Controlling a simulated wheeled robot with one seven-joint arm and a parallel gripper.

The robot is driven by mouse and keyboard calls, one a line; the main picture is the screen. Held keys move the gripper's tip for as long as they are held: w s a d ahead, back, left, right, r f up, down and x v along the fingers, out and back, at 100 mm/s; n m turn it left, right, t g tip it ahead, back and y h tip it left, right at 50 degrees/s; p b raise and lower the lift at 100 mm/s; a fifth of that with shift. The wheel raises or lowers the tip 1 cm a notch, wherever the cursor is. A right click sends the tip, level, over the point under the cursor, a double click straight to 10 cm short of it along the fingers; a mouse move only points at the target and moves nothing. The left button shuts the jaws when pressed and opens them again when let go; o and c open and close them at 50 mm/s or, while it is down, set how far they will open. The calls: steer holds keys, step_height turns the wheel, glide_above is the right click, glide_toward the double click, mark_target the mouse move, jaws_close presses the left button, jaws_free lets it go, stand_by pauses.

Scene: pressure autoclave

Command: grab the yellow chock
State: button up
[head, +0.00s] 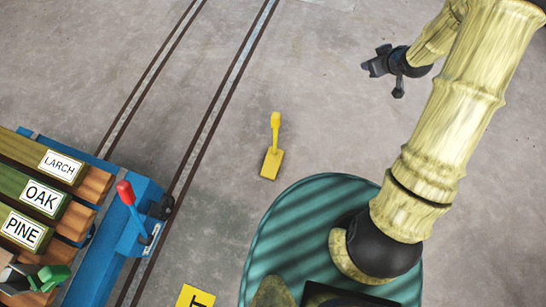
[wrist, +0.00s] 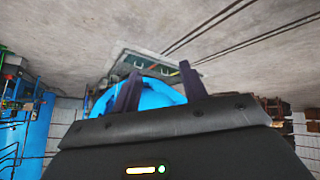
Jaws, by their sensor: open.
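The yellow chock (head: 272,160) stands on the concrete floor near the middle of the head view, with a flat block at its foot and an upright handle. My gripper (head: 366,66) is at the upper right of the head view, well apart from the chock. In the wrist view my gripper's two dark fingers (wrist: 158,90) are spread, with nothing seen between them but the background. The chock does not show in the wrist view.
Two rails (head: 208,104) run across the floor left of the chock. A blue cart (head: 143,188) with a red-tipped lever (head: 127,196) carries boards labelled larch, oak and pine (head: 42,196). A yellow sign (head: 195,296) lies at the bottom. The floor around the chock is clear.

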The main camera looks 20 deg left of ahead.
steer(key=a+f+n+g+y+b, duration=0.1)
steer(key=a+f+n+y+b, duration=0.15)
steer(key=f+b, duration=0.75)
steer(key=a+f+n+y+b, duration=0.2)
steer(key=a+f+y+b, duration=0.15)
steer(key=f, duration=1.35)
steer(key=s+a+f+n+g+y+b, duration=0.2)
steer(key=s+f+y+b, duration=0.2)
steer(key=f, duration=0.7)
steer(key=s+a+f+n+g+y+b, duration=0.1)
steer(key=s+f+n+g+y+b, duration=0.1)
steer(key=s+f+b, duration=0.7)
step_height(320, 180, down, 3)
steer(key=g+y, duration=0.1)
steer(key=y, duration=0.1)
steer(key=shift+a+y+b, duration=0.3)
steer(key=shift+a+y, duration=0.1)
steer(key=shift+a+f, duration=0.1)
steer(key=w+a+b, duration=0.1)
steer(key=a+b, duration=0.4)
steer(key=a, duration=0.7)
